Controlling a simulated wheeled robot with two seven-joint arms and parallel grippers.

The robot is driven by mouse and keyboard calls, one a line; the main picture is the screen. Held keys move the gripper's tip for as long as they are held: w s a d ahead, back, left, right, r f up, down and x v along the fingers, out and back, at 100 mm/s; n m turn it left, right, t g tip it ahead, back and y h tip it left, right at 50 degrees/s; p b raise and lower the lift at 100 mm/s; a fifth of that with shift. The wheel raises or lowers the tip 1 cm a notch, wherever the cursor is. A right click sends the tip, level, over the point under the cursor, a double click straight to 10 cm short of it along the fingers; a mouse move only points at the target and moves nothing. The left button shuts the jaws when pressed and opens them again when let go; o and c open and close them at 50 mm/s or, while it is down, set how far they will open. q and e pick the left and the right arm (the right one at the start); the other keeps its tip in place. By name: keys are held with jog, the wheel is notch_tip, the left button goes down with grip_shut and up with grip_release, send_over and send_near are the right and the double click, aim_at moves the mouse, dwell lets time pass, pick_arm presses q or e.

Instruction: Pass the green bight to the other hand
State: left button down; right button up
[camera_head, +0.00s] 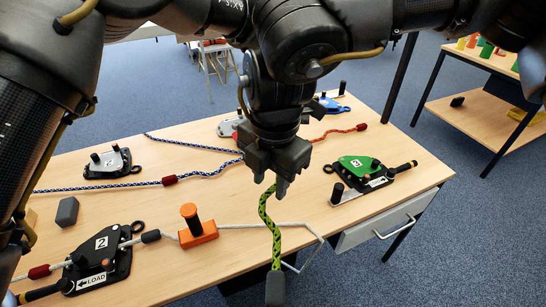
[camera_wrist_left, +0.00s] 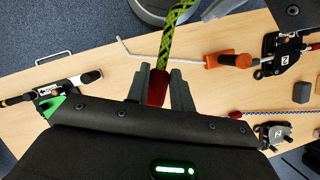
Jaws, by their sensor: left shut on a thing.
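The green bight (camera_head: 266,212) is a green-and-black patterned rope. In the left wrist view, the green rope (camera_wrist_left: 177,32) runs up from a red sleeve (camera_wrist_left: 155,88). My left gripper (camera_wrist_left: 160,92) is shut on that red sleeve.
On the table are a green rigging device (camera_head: 357,168), an orange cleat (camera_head: 198,234), a black device (camera_head: 101,256) marked 2, and a grey block (camera_head: 67,210). Blue and white ropes lie across the table. A side shelf (camera_head: 480,120) stands at the right.

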jog(key=shift+a+f, duration=0.1)
jog(key=shift+f, duration=0.8)
grip_shut()
pick_arm(q)
jog(key=c, duration=1.1)
grip_release()
jog(key=shift+c, duration=0.2)
